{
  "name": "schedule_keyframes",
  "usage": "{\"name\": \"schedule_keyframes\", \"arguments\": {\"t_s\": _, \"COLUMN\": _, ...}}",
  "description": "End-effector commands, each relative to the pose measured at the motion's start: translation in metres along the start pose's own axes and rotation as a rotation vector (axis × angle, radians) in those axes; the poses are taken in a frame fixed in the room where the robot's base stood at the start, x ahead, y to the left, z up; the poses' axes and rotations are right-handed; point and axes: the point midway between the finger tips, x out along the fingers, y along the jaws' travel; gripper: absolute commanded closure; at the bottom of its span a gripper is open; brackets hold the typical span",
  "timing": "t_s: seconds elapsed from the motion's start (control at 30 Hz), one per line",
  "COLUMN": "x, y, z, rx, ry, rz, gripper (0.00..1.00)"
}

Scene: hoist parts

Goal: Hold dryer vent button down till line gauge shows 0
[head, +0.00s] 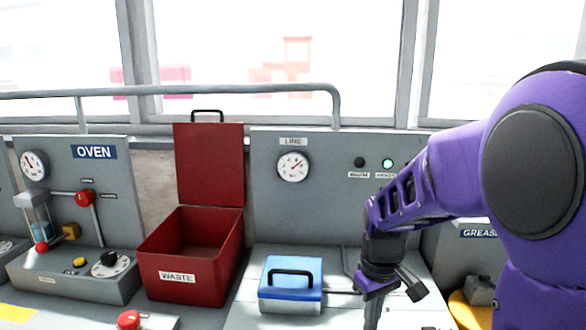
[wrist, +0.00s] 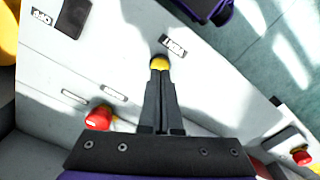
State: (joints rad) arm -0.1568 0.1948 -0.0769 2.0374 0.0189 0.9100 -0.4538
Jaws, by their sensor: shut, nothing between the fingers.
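The line gauge (head: 292,166) is a white dial under the LINE label on the grey back panel; its needle points to the upper right, and the numbers are too small to read. The yellow vent button (wrist: 159,62) is beside the VENT label (wrist: 173,45) in the wrist view. My gripper (wrist: 160,72) is shut and empty, its fingertips at the button and partly covering it; I cannot tell whether they press it. In the head view my gripper (head: 372,318) points down at the bottom edge, and the vent button is not visible there.
A green lamp (head: 387,163) glows beside a dark one (head: 359,162). A blue case (head: 291,284) and an open red WASTE bin (head: 190,256) stand left of my arm. A red knob (wrist: 98,118) lies left of my fingers, and another red button (wrist: 301,156) lies at lower right.

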Motion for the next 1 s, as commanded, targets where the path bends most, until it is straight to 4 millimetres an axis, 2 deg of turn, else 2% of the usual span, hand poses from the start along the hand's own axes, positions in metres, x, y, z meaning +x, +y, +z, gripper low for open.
{"name": "schedule_keyframes", "arguments": {"t_s": 0.37, "x": 0.002, "y": 0.0, "z": 0.0, "rx": 0.0, "ry": 0.0, "rz": 0.0, "gripper": 1.0}}
{"name": "schedule_keyframes", "arguments": {"t_s": 1.0, "x": 0.021, "y": 0.0, "z": 0.0, "rx": 0.0, "ry": -0.002, "rz": -0.001, "gripper": 1.0}}
